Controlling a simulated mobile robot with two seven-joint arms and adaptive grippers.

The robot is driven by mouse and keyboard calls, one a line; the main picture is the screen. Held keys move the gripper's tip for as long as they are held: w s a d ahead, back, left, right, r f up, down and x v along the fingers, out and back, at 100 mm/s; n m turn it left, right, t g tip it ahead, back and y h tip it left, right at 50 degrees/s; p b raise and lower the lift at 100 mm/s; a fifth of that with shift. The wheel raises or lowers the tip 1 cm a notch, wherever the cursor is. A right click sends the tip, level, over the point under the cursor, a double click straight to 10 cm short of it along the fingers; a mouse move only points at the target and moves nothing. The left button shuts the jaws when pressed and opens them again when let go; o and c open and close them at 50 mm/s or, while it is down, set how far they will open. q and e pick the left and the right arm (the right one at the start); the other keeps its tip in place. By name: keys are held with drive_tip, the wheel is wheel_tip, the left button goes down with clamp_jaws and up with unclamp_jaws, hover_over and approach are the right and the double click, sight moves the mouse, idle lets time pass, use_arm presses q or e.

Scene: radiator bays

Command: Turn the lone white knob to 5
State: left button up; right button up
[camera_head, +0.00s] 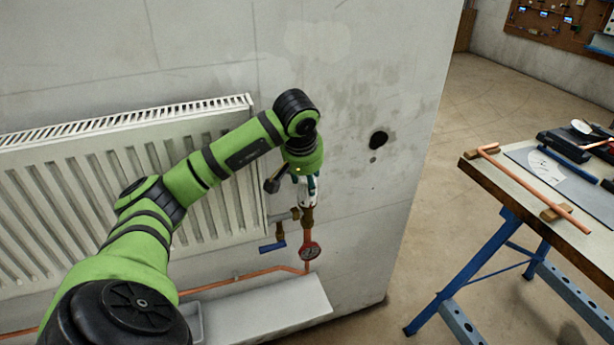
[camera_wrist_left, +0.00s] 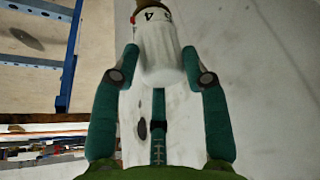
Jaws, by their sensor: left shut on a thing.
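The white knob (camera_head: 307,195) sits on the valve at the right end of the radiator. My left gripper (camera_head: 306,184) comes down on it from above and partly hides it in the head view. In the left wrist view the knob (camera_wrist_left: 161,52) stands between the two teal fingers of my left gripper (camera_wrist_left: 160,64), which are shut on its sides. A black "4" shows on the knob's collar near the brass fitting. The other numbers are hidden or unclear. My right gripper is in neither view.
The white radiator (camera_head: 205,160) is on the wall just left of the valve. A workbench (camera_head: 530,195) with tools stands at the right, with open floor between.

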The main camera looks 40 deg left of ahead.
use_arm(q)
drive_tip(key=n, duration=0.1)
drive_tip(key=n+p, duration=0.1)
drive_tip(key=r+n+y+p, duration=0.1)
drive_tip(key=shift+w+a+n+g, duration=0.15)
drive_tip(key=shift+w+n+g, duration=0.1)
drive_tip(key=shift+n+g, duration=0.15)
drive_tip(key=n+g+p, duration=0.1)
drive_tip(key=n, duration=0.1)
drive_tip(key=n+y+p, duration=0.1)
drive_tip(key=n, duration=0.2)
drive_tip(key=shift+w+f+g, duration=0.1)
drive_tip(key=shift+g, duration=0.3)
drive_tip(key=n+g+p, duration=0.1)
drive_tip(key=n, duration=0.2)
drive_tip(key=n+g+p, duration=0.1)
drive_tip(key=n, duration=0.2)
drive_tip(key=shift+w+f+n+g, duration=0.15)
drive_tip(key=shift+n+g, duration=0.15)
drive_tip(key=shift+n, duration=0.1)
drive_tip(key=shift+a+f+n+g+h+p, duration=0.15)
drive_tip(key=shift+n+g+p, duration=0.15)
drive_tip(key=shift+n, duration=0.7)
drive_tip(key=shift+d+n+g+h+p, duration=0.15)
drive_tip(key=shift+n+g, duration=0.25)
drive_tip(key=shift+n, duration=0.6)
drive_tip(key=shift+a+f, duration=0.1)
drive_tip(key=shift+a, duration=0.05)
drive_tip(key=o, duration=1.1)
drive_tip(key=shift+s, duration=0.2)
